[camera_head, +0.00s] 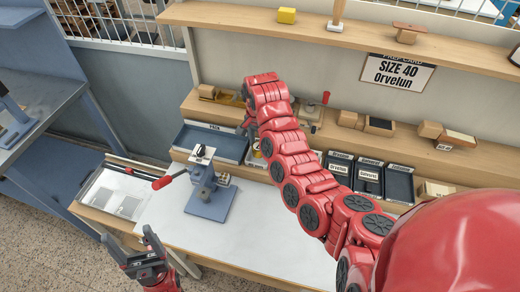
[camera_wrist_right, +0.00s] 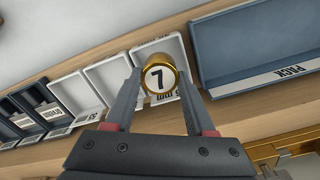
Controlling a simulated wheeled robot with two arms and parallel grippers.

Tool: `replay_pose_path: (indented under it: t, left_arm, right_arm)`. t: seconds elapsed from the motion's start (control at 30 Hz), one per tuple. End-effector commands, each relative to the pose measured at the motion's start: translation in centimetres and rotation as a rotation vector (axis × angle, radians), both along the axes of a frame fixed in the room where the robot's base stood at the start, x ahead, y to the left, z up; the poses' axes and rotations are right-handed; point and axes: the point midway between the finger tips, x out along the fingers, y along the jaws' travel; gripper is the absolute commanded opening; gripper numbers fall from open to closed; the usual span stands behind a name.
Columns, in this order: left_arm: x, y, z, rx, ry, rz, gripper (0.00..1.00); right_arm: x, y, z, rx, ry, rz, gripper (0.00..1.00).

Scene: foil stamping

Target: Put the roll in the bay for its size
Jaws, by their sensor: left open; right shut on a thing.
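My right gripper (camera_wrist_right: 158,92) is shut on a gold roll (camera_wrist_right: 168,90) whose white end face carries a black 7. In the right wrist view the roll is in front of a white bay (camera_wrist_right: 139,57), partly covering it and its label. I cannot tell whether the roll touches the bay. Two more white bays, a middle one (camera_wrist_right: 107,80) and a far one (camera_wrist_right: 71,94), stand beside it; one label reads 35. My left gripper (camera_head: 146,258) is open and empty at the lower left.
A blue-grey PACK tray (camera_head: 213,141) adjoins the bays. Several dark labelled trays (camera_head: 369,176) stand right of my arm. A stamping press (camera_head: 208,190) with a red handle stands on the white tabletop (camera_head: 265,235). A card reading SIZE 40 Orvelun (camera_head: 397,75) hangs above the shelf.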

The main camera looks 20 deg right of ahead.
Motion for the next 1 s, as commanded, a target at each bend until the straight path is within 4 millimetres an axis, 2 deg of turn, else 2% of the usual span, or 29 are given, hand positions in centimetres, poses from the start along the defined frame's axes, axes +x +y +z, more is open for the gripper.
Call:
replay_pose_path:
  t: [0.27,0.37,0.5,0.9,0.93,1.0]
  left_arm:
    - [0.0,0.0,-0.5,0.0,0.0,0.0,0.77]
    - [0.0,0.0,1.5,0.0,-0.001,0.0,0.77]
    - [0.0,0.0,2.3,0.0,0.0,0.0,0.77]
    - [0.0,0.0,1.7,0.0,0.0,0.0,0.77]
    - [0.0,0.0,1.7,0.0,0.0,0.0,0.77]
    - [0.0,0.0,1.8,0.0,0.0,0.0,0.77]
  right_arm:
    - [1.0,-0.8,-0.1,0.002,-0.002,-0.004,0.0]
    - [0.7,-0.8,-1.0,0.005,0.007,-0.003,0.0]
    - [0.8,-0.9,-2.9,0.003,0.005,-0.004,0.0]
    - [0.9,-0.8,-4.0,0.004,0.0,-0.004,0.0]
    - [0.9,-0.8,-3.9,0.004,0.0,-0.004,0.57]
    - [0.9,-0.8,-3.8,0.004,0.0,-0.004,0.69]
